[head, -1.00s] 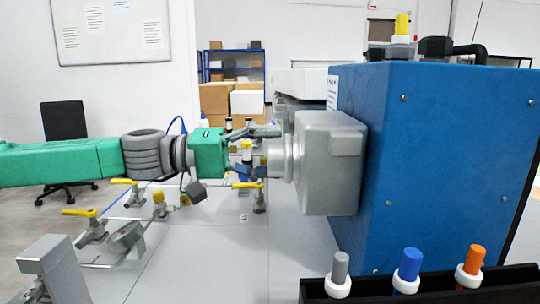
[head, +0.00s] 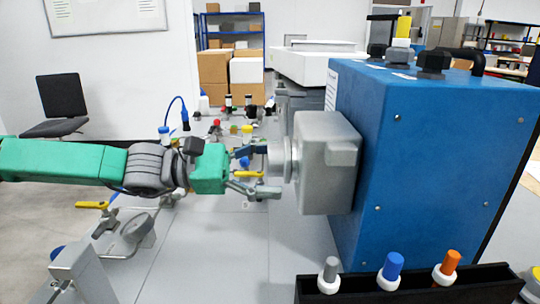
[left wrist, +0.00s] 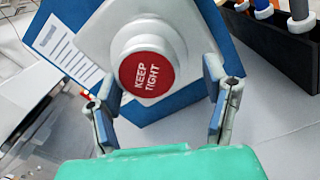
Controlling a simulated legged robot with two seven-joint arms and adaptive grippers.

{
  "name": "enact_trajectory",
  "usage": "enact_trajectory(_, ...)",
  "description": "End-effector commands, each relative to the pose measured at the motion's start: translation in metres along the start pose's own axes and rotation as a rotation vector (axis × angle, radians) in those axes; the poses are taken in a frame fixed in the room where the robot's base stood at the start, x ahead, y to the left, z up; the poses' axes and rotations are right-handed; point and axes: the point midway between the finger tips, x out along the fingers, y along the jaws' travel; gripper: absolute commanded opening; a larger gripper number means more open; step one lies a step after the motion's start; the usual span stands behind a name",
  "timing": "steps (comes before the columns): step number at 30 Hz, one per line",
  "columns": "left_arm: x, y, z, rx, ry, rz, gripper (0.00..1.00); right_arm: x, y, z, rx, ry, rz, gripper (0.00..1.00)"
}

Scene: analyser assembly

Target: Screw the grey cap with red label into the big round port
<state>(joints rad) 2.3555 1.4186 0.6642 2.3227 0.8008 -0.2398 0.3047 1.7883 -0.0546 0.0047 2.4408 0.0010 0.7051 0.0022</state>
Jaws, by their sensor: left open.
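The grey cap (head: 276,158) sits at the big round port (head: 291,159) on the grey housing (head: 326,165) of the blue analyser (head: 430,165). In the left wrist view the cap's red label (left wrist: 147,74) reads KEEP TIGHT and faces my gripper. How far the cap is screwed in cannot be told. My left gripper (head: 264,171) is open at the cap, one finger near its upper side and one below it. In the left wrist view the open fingers (left wrist: 158,80) stand apart on either side of the cap, with visible gaps. My right gripper is not in view.
A black rack (head: 400,291) with grey, blue and orange-topped items stands at the front right. Yellow-handled valves and pipework (head: 130,228) lie at the left of the table. The grey tabletop (head: 215,255) below my gripper is mostly clear.

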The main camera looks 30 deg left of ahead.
Motion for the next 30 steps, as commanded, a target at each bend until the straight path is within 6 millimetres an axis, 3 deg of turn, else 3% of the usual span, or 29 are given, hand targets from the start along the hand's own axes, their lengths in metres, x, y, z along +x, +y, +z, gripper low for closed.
enact_trajectory(5,0.0,0.0,0.003,-0.081,0.001,-0.001,0.69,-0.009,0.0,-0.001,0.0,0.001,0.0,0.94)
enact_trajectory(15,0.0,-0.003,0.012,-0.626,0.005,0.003,0.69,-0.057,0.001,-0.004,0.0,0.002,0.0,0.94)
enact_trajectory(25,0.0,-0.005,0.008,-0.686,0.003,0.005,0.69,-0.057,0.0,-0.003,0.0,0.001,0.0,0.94)
enact_trajectory(26,0.0,-0.005,0.008,-0.685,0.003,0.005,0.62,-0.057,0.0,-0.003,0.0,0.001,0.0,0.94)
enact_trajectory(30,0.0,-0.006,0.009,-0.684,0.002,0.002,0.13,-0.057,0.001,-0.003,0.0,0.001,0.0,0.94)
